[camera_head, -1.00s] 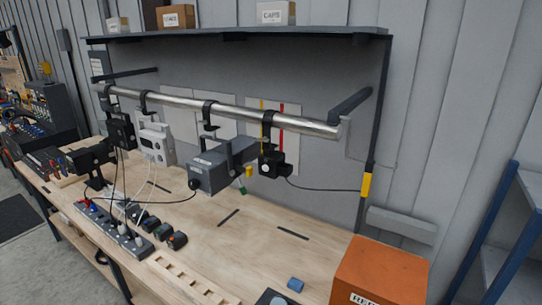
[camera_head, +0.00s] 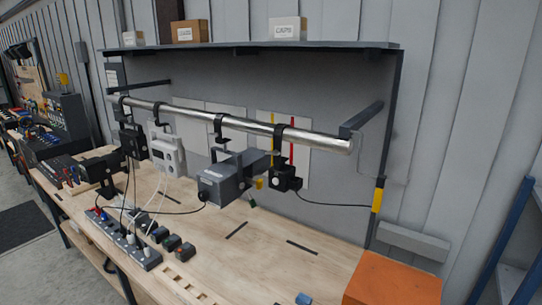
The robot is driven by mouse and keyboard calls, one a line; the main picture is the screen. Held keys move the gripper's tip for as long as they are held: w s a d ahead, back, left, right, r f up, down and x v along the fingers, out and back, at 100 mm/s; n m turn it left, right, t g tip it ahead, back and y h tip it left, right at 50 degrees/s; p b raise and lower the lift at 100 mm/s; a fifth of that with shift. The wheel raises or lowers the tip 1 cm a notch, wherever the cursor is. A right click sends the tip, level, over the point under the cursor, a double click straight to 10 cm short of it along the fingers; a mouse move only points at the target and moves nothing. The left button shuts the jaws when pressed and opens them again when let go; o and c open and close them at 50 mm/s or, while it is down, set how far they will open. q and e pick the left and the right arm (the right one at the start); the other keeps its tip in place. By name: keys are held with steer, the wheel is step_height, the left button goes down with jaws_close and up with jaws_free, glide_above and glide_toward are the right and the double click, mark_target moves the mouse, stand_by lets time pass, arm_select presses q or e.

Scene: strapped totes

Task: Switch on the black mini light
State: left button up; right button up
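Several devices hang by black clamps from a silver rail (camera_head: 235,122) above the workbench. A small black light-like unit (camera_head: 285,178) hangs at the right, with a cable running to the right post. Another black unit (camera_head: 133,142) hangs at the far left of the rail. A dark lamp-like device (camera_head: 101,168) stands on the bench below it. Which of these is the black mini light, and whether any is lit, I cannot tell. A white unit (camera_head: 166,155) and a larger grey box (camera_head: 224,181) hang between the black units. Neither of my grippers is in view.
A power strip (camera_head: 143,259) with plugs and cables lies on the bench's left side, beside several small dark blocks (camera_head: 172,242). An orange box (camera_head: 396,281) stands at the front right. A shelf (camera_head: 260,45) with boxes overhangs the rail. The bench's middle is mostly clear.

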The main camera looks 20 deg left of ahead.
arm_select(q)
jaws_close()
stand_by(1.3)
